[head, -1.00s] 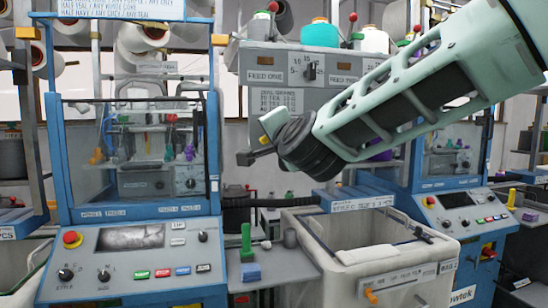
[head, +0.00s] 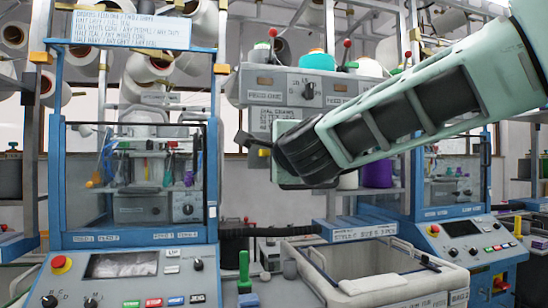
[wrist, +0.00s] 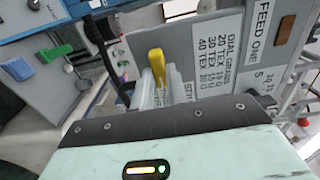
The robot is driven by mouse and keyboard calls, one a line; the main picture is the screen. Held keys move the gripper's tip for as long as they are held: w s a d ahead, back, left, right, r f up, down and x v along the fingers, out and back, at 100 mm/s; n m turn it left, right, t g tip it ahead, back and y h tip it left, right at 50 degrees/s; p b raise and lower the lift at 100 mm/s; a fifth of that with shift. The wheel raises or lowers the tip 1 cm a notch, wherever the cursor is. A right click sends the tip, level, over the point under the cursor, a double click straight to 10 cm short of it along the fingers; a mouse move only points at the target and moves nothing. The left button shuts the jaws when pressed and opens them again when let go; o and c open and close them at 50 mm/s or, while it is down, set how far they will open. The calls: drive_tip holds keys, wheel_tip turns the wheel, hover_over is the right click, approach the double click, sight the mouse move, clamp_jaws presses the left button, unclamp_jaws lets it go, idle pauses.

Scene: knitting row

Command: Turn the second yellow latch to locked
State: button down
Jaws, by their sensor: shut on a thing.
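My gripper (head: 255,145) is raised in front of the grey feed panel, right of the near blue machine. It is shut on a small yellow piece (head: 264,152), which also shows upright between the pale fingers in the wrist view (wrist: 157,65). The piece has a rounded end; its lower part is hidden by the gripper. I cannot tell whether it is a latch or joined to anything. Orange-yellow blocks sit on the near machine's left post (head: 41,57) and right post (head: 221,69), apart from my gripper. I cannot tell which block is a latch or how it is turned.
The grey feed panel (head: 270,97) with a dial stands close behind my gripper. Below are a green peg (head: 244,270), a blue block (head: 248,299) and a pale bin (head: 372,262). A second blue machine (head: 462,225) stands at the right.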

idle(0.3)
drive_tip(key=c, duration=1.4)
unclamp_jaws()
drive_tip(key=b+v, duration=0.2)
drive_tip(key=v, duration=1.5)
drive_tip(key=shift+s, duration=0.2)
